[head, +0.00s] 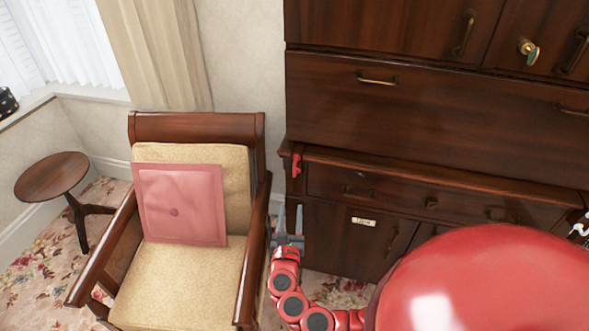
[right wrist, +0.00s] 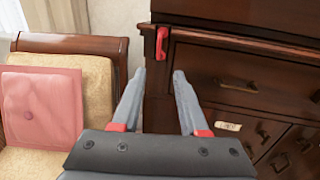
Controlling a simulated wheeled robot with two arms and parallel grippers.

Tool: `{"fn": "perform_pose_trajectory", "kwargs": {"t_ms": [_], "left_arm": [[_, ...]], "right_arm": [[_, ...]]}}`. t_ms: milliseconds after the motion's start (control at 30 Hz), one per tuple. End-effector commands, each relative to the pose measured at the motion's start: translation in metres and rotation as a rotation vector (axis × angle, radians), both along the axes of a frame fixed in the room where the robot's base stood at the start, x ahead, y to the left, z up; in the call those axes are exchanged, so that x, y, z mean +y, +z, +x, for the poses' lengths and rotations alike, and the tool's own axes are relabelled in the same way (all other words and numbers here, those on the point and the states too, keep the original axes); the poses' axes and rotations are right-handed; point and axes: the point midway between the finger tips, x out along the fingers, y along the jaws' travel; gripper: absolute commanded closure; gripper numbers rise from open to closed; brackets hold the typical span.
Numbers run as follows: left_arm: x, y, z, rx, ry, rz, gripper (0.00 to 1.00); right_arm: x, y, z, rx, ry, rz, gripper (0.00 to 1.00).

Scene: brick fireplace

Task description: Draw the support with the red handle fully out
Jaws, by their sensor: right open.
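The red handle (head: 296,166) is a small upright pull on the front of the dark wooden cabinet, at the left end of its drawer row. In the right wrist view the handle (right wrist: 162,43) hangs near the top centre, just beyond the fingertips. The support behind it shows only as a narrow dark wooden front at the cabinet corner; how far out it stands I cannot tell. My right gripper (head: 289,218) is open and empty, below the handle and apart from it. In the right wrist view its fingers (right wrist: 160,74) point toward the handle. My left gripper is not in view.
A wooden armchair (head: 200,128) with a pink cushion (head: 190,205) stands close left of the cabinet, its armrest beside my right gripper. A drawer (head: 400,195) lies right of the handle. A key (head: 530,50) sits in the upper door. A round side table (head: 50,177) stands far left.

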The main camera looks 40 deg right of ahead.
Motion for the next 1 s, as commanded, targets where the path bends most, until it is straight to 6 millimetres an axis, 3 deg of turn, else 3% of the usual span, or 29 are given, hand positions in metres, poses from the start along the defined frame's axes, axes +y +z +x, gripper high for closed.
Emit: {"fn": "perform_pose_trajectory", "kwargs": {"t_ms": [700,1000], "left_arm": [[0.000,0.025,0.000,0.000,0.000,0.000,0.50],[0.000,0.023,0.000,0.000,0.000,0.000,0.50]], "right_arm": [[-0.079,0.001,0.100,0.000,-0.004,0.002,0.57],[-0.101,-0.001,0.127,0.002,0.001,0.001,0.57]]}}
